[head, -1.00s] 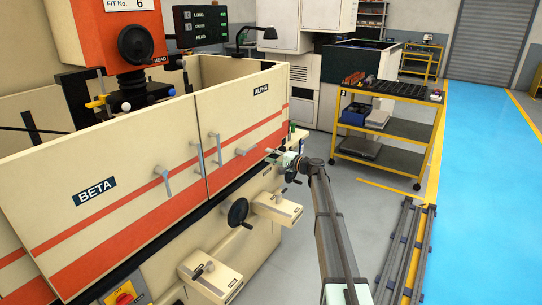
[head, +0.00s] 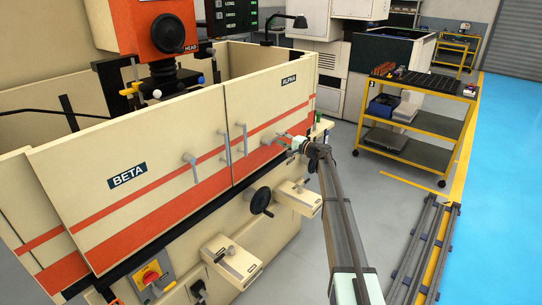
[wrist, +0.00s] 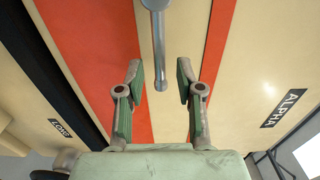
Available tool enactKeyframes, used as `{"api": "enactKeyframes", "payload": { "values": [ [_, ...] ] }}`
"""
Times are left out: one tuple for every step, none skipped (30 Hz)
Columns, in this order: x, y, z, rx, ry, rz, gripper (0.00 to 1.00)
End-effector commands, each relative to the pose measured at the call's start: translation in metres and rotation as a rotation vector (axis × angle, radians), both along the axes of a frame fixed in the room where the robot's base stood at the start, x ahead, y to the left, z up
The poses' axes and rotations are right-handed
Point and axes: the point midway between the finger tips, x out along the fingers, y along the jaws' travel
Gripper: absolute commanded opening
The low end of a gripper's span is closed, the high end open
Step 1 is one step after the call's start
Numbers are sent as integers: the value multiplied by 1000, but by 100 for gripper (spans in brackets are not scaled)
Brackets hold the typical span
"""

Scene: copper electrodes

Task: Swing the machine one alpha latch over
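The alpha latch is a grey lever on the ALPHA door (head: 288,104) of the cream and orange machine. In the wrist view the latch (wrist: 159,48) hangs down from the top edge, its rounded free end between my two fingers. My gripper (wrist: 159,68) is open, with a gap on both sides of the lever and no visible contact. In the head view my gripper (head: 284,137) is close against the door's orange stripe, at the right of the latch. The fingers and latch are small there, so their exact overlap is unclear.
The BETA door (head: 100,185) stands left of the ALPHA door, with its own lever (head: 191,165). Two upright handles (head: 226,148) flank the seam. A black handwheel (head: 261,201) sits below. A yellow-framed cart (head: 415,125) stands behind right; blue floor lies clear at far right.

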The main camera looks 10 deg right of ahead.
Motion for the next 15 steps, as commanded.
{"api": "enactKeyframes", "payload": {
  "values": [
    [1,0,0,0,0,-1,36],
    [0,0,0,0,0,-1,36],
    [0,0,0,0,0,-1,36],
    [0,0,0,0,0,-1,36],
    [0,0,-1,0,0,-1,36],
    [1,0,-1,-1,-1,0,36],
    [1,1,-1,-1,-1,0,36],
    [1,1,-1,-1,-1,0,36],
    [2,1,-1,-1,-1,0,36],
    [2,2,-1,-1,-1,0,36],
    [3,2,-1,-1,-1,0,36],
    [3,2,-1,-1,-1,0,36],
    [4,3,-1,-1,-1,-1,36],
    [4,3,-1,-1,-1,-1,36],
    [4,4,-1,-1,-1,-1,36]
  ]
}}
